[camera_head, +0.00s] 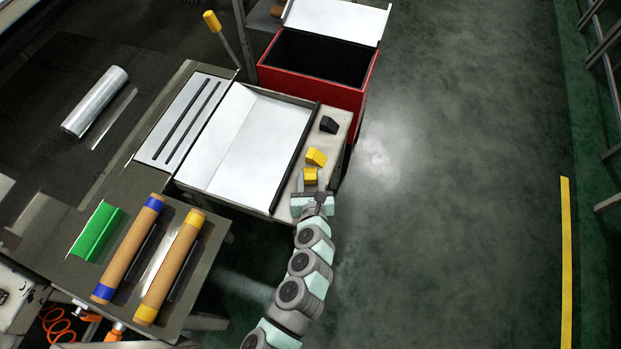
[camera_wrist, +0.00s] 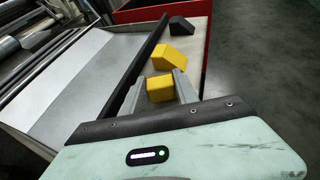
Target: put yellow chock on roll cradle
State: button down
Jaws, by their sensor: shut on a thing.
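My gripper (camera_head: 310,183) is shut on a yellow chock (camera_head: 310,175). In the wrist view the held yellow chock (camera_wrist: 160,88) sits between the two grey fingers, over or on the pale ledge; I cannot tell if it touches the ledge. A second yellow chock (camera_head: 316,157) lies just beyond it, and it also shows in the wrist view (camera_wrist: 170,57). A wide white panel with a fold (camera_head: 262,140), which looks like the roll cradle, is left of my gripper. A black bar (camera_head: 295,158) runs along its right edge.
A black chock (camera_head: 329,124) lies at the ledge's far end. An open red bin (camera_head: 348,96) stands behind. Two tan rolls with blue ends (camera_head: 130,248) and yellow ends (camera_head: 172,266), and a green block (camera_head: 97,231), lie on the left table. The floor at right is clear.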

jog(key=c, duration=0.9)
grip_release()
jog(key=shift+f, duration=0.1)
